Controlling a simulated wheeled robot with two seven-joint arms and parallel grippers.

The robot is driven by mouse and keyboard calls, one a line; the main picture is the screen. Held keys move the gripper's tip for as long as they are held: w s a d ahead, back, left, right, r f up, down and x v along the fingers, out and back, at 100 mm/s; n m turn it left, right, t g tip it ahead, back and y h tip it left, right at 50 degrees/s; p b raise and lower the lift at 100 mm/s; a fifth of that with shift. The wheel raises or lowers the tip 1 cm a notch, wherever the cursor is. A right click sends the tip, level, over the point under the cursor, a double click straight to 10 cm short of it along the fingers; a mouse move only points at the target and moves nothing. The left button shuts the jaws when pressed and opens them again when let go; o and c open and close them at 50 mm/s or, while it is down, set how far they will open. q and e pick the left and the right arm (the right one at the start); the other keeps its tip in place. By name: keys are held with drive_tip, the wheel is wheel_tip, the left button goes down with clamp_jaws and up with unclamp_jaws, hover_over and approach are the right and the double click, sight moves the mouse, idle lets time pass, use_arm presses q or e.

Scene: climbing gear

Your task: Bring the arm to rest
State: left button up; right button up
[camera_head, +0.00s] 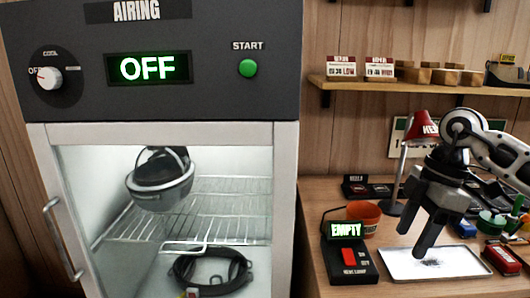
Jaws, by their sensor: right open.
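My right gripper (418,238) comes in from the right with its arm. It points down with its jaws open and nothing between them. It appears above the near left part of a white tray (391,265) on the wooden bench; I cannot tell whether it touches it. A dark smudge of small bits lies on the tray near the fingertips. My left gripper is not in view.
An airing cabinet (285,200) stands left, its display reading OFF. Inside are a grey helmet (162,190) and a coiled black item (212,275). An EMPTY-display device (348,262), an orange pot (364,214), a red lamp (421,127) and a red box (502,259) surround the tray.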

drive_tip(key=s+a+f+n+t+y, duration=0.1)
drive_tip(key=s+a+f+t+y, duration=0.15)
drive_tip(key=a+y, duration=0.85)
drive_tip(key=s+a+f+n+t+y, duration=0.1)
drive_tip(key=a+f+t+y, duration=0.4)
drive_tip(key=a, duration=1.1)
drive_tip(key=d+f+m+t+h, duration=0.4)
drive_tip(key=d+m+t+h, duration=0.15)
drive_tip(key=m+t, duration=0.35)
drive_tip(key=s+d+f+m+g+h, duration=0.3)
drive_tip(key=s+f+h, duration=0.2)
drive_tip(key=f, duration=0.6)
drive_tip(key=s+d+f+m+g+h, duration=0.3)
drive_tip(key=s+f+h, duration=0.2)
drive_tip(key=s+f, duration=0.4)
drive_tip(key=shift+d+f+h, duration=0.25)
drive_tip(key=shift+f+h, duration=0.1)
drive_tip(key=shift+f, duration=0.6)
